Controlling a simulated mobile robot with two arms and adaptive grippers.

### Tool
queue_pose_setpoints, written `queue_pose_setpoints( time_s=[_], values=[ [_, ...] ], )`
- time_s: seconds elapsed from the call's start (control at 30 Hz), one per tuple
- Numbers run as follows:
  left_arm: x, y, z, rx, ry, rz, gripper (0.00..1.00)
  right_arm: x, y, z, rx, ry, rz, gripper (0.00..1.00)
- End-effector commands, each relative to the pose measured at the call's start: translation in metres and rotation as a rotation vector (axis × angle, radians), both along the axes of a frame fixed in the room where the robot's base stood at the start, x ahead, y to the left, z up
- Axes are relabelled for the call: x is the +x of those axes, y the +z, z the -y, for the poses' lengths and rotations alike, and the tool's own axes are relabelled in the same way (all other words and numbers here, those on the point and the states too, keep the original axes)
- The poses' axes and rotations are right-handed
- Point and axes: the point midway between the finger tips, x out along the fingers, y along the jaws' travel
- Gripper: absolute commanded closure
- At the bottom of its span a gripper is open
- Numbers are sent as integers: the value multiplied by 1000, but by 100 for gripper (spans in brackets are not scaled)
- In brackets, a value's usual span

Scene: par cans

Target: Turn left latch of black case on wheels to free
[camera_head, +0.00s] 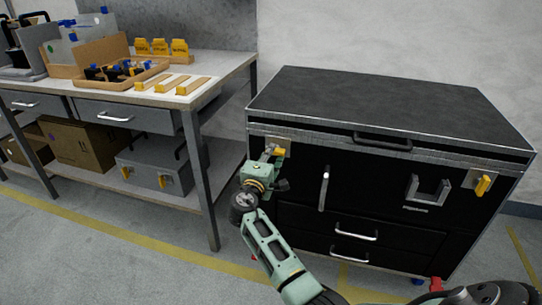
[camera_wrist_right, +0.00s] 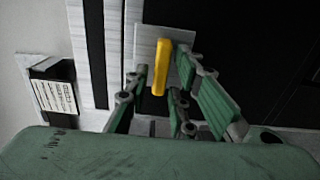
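The black case on wheels (camera_head: 390,105) stands against the wall at right, lid down. Its left latch (camera_head: 279,152) has a yellow handle on a pale plate at the upper left of the front. In the right wrist view the yellow latch handle (camera_wrist_right: 160,68) runs nearly up and down the picture, in front of its plate (camera_wrist_right: 153,38). My right gripper (camera_head: 270,155) is at the left latch. Its fingers (camera_wrist_right: 163,72) are open, one on each side of the handle, with gaps visible. My left gripper is not in view.
A right latch (camera_head: 483,185) with a yellow handle is on the case front. The front also has a lid handle (camera_head: 382,142) and drawer handles (camera_head: 355,235). A workbench (camera_head: 215,65) with trays and parts stands to the left. Floor shows between bench and case.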

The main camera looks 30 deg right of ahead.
Motion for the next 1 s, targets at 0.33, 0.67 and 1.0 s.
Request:
queue_pose_setpoints(
  time_s=[0.33, 0.67, 1.0],
  values=[
    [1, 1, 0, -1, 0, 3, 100, -1, -1, 0, 3, -2, 0, 69],
    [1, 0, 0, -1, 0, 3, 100, -29, -2, -35, 4, 2, 0, 69],
    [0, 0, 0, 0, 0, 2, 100, -70, -2, -82, 3, -1, -1, 69]
  ],
)
